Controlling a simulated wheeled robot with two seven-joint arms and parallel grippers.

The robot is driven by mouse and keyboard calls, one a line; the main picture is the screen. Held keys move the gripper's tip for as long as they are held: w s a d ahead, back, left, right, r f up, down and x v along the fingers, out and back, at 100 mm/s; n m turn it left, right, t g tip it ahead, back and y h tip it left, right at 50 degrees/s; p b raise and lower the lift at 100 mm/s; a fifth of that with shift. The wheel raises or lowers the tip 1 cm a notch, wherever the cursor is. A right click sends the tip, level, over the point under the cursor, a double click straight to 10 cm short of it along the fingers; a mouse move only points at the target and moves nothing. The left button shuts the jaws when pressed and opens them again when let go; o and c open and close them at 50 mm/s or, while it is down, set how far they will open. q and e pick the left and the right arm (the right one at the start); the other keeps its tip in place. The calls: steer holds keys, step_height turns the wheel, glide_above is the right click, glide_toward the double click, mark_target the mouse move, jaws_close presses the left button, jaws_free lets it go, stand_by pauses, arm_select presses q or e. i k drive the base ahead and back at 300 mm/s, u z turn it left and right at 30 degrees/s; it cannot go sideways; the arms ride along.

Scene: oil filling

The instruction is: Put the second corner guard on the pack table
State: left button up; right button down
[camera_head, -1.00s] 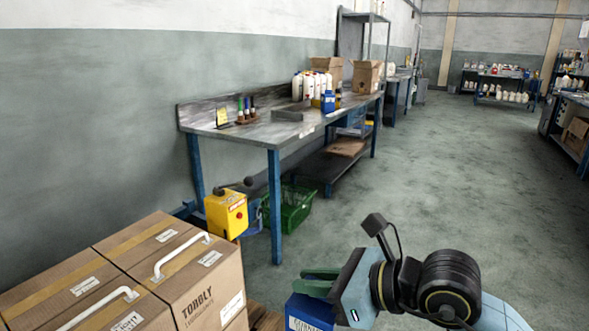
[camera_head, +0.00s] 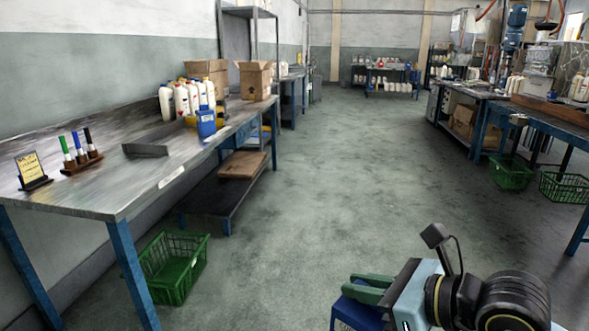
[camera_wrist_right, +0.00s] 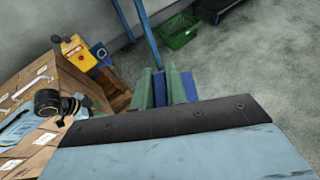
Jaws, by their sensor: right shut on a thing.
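My right gripper (camera_head: 372,288) is at the lower right of the head view, over the floor and to the right of the long grey-topped pack table (camera_head: 110,185). Its green fingers are shut on a blue corner guard (camera_head: 352,317), partly cut off by the lower edge. In the right wrist view the blue guard (camera_wrist_right: 183,86) shows beside the green fingers (camera_wrist_right: 160,90). My left gripper is not in the head view.
On the table are a yellow sign (camera_head: 31,170), markers in a holder (camera_head: 81,160), a dark metal tray (camera_head: 147,149), white bottles (camera_head: 180,100) and an open carton (camera_head: 255,80). A green basket (camera_head: 174,268) is on the floor beneath. The aisle is clear.

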mark_target(194, 142)
steer(key=u, duration=0.15)
steer(key=i, duration=1.75)
steer(key=u, duration=0.35)
